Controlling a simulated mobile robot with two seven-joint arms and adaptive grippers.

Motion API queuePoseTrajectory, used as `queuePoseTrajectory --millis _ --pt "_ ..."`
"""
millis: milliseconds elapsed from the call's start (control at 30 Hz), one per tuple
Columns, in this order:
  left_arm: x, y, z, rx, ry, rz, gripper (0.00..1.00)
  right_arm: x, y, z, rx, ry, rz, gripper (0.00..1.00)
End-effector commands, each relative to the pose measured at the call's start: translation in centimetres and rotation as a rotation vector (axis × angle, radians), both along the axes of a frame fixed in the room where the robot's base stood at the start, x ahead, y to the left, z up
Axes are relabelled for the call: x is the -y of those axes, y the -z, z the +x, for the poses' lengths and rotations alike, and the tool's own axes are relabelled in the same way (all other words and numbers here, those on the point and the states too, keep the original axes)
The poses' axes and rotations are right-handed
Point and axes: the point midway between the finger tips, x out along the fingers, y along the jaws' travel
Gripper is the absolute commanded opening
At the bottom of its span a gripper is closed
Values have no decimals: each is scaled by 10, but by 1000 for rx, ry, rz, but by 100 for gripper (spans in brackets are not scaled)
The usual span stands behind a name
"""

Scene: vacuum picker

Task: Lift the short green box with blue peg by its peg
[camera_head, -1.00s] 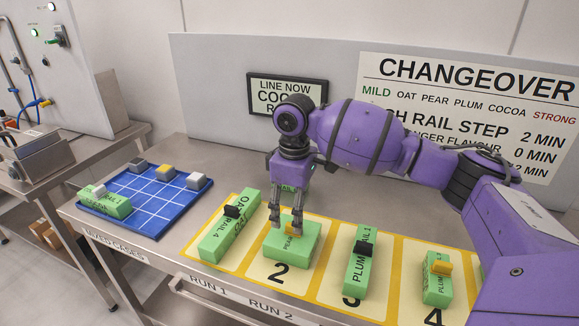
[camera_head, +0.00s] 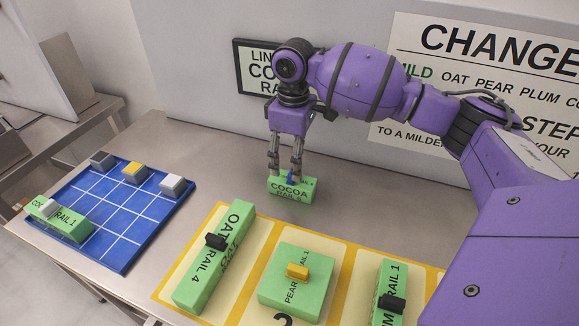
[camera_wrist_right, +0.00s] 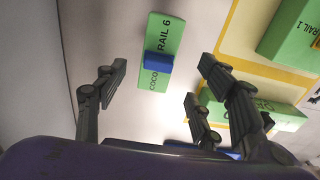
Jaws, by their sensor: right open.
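The short green box (camera_head: 290,194) marked COCOA RAIL 6 lies on the grey table behind the yellow-edged mat, near the wall panel. Its blue peg (camera_head: 291,177) stands on top, partly hidden by my right gripper's fingers. My right gripper (camera_head: 285,171) points down at the box with fingers apart and nothing between them. In the right wrist view the box (camera_wrist_right: 169,36) and peg (camera_wrist_right: 158,62) show ahead between the spread fingers (camera_wrist_right: 165,72), apart from them. The exact height above the peg is hard to tell. My left gripper is not in view.
The OAT RAIL 4 box (camera_head: 214,258) with a black peg, the PEAR box (camera_head: 297,284) with a yellow peg and another green box (camera_head: 389,292) stand on the mat in front. A blue gridded tray (camera_head: 122,257) lies left. Bare table surrounds the COCOA box.

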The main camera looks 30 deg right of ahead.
Motion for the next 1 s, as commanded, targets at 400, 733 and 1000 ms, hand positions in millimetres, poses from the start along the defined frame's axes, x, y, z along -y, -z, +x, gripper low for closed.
queuePoseTrajectory --millis 400,733,1000 --pt "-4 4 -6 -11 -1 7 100 5 58 1 -4 0 0 62" --pt "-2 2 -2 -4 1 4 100 4 70 2 -1 0 -1 62" --pt "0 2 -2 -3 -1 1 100 4 69 2 -1 0 0 32"
